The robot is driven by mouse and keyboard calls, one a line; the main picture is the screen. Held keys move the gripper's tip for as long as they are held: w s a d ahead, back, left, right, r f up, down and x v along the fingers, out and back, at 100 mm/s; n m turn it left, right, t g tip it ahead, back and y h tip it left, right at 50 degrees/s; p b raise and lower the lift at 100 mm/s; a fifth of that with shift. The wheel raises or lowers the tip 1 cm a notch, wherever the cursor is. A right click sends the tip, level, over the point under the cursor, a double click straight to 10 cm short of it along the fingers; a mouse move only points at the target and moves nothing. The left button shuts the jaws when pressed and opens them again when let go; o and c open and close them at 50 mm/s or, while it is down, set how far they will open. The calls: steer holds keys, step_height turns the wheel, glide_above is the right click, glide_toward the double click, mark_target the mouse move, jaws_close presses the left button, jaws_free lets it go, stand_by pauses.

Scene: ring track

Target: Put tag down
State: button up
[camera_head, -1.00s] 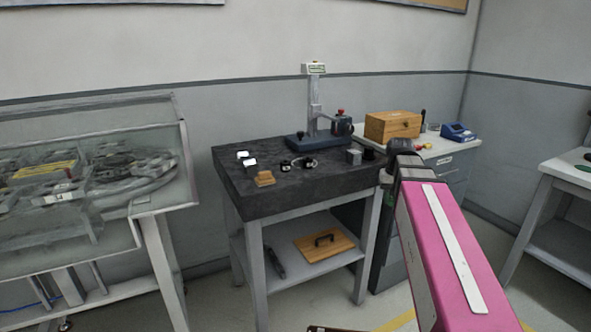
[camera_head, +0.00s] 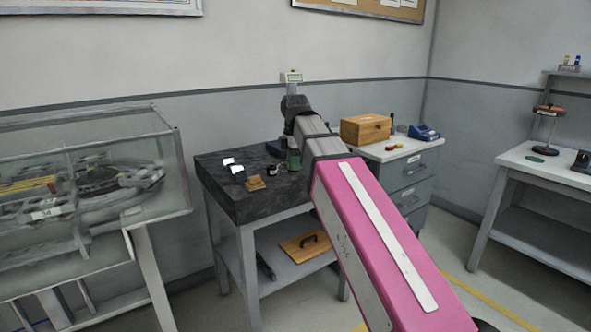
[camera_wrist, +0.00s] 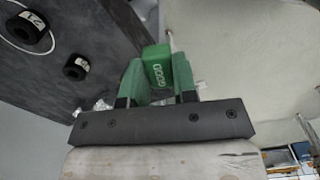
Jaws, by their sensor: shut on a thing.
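My gripper (camera_wrist: 158,78) has green fingers and is shut on a small green tag (camera_wrist: 156,60) in the wrist view. The tag carries pale lettering that seems to read GOOD, and a thin pale strip shows by its top. In the head view my gripper (camera_head: 293,160) is a small green patch over the right part of the dark stone table (camera_head: 225,193), mostly hidden by my arm. The wrist view shows the tag beside the dark slab's edge; its height above the slab cannot be told.
Two black cylinders (camera_wrist: 27,28) (camera_wrist: 76,67) stand on the slab, one within a thin wire loop. A small wooden block (camera_head: 255,184) lies near the table's front. A gauge stand (camera_head: 291,78) rises behind my arm. A glass case (camera_head: 90,185) stands left, a drawer cabinet (camera_head: 412,178) right.

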step_height(320, 180, up, 2)
steer(key=s+a+n, duration=0.1)
steer(key=a+n, duration=0.2)
glide_above(295, 180)
steer(key=shift+n, duration=0.3)
step_height(295, 180, down, 6)
steer(key=shift+f, duration=0.2)
steer(key=shift+d+f, duration=0.1)
steer(key=shift+f, duration=1.9)
steer(key=shift+f, duration=0.1)
steer(key=o, duration=0.9)
